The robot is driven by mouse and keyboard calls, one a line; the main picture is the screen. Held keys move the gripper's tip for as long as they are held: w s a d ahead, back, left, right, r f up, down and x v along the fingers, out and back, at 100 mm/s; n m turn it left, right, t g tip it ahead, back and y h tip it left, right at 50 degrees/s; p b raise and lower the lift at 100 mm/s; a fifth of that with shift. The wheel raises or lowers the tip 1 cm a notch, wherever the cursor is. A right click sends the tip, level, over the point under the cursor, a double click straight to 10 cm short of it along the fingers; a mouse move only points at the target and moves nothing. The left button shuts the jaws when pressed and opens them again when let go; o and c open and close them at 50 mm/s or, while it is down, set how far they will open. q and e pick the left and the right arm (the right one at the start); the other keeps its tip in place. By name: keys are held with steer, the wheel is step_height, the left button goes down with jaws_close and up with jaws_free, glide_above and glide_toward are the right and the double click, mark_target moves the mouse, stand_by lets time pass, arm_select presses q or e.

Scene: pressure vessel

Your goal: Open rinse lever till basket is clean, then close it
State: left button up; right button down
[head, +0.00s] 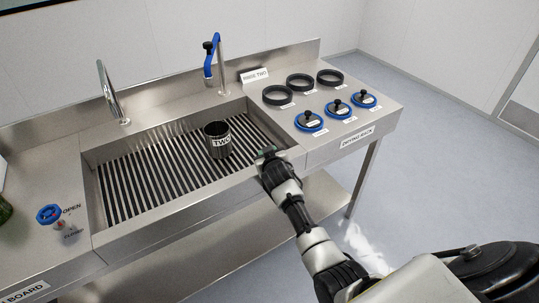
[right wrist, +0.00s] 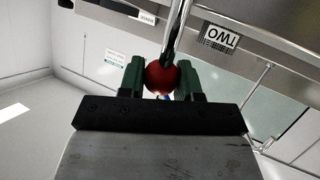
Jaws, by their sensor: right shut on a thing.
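The dark basket (head: 218,147) labelled TWO stands upright on the slatted grate of the steel sink; I cannot tell whether it is clean. My right gripper (head: 267,154) is at the sink's front right edge, right of the basket. In the right wrist view, its green fingers (right wrist: 162,80) are shut on a red ball knob (right wrist: 163,75) at the end of a chrome rod (right wrist: 178,30). The knob is hidden in the head view, and I cannot tell the lever's position. My left gripper is not in view. A label reading TWO (right wrist: 220,38) appears upside down in the right wrist view.
A curved chrome faucet (head: 108,92) and a blue-and-chrome faucet (head: 218,65) stand behind the sink. A blue valve knob (head: 49,214) marked OPEN and CLOSED is at left.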

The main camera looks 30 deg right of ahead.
steer(key=shift+a, duration=0.15)
steer(key=c, duration=1.1)
jaws_free()
steer(key=shift+w, duration=0.1)
steer(key=o, duration=0.3)
steer(key=shift+s, duration=0.3)
steer(key=v, duration=1)
steer(key=shift+a+r+b, duration=0.15)
steer(key=shift+r+b, duration=0.05)
steer(key=shift+b, duration=0.2)
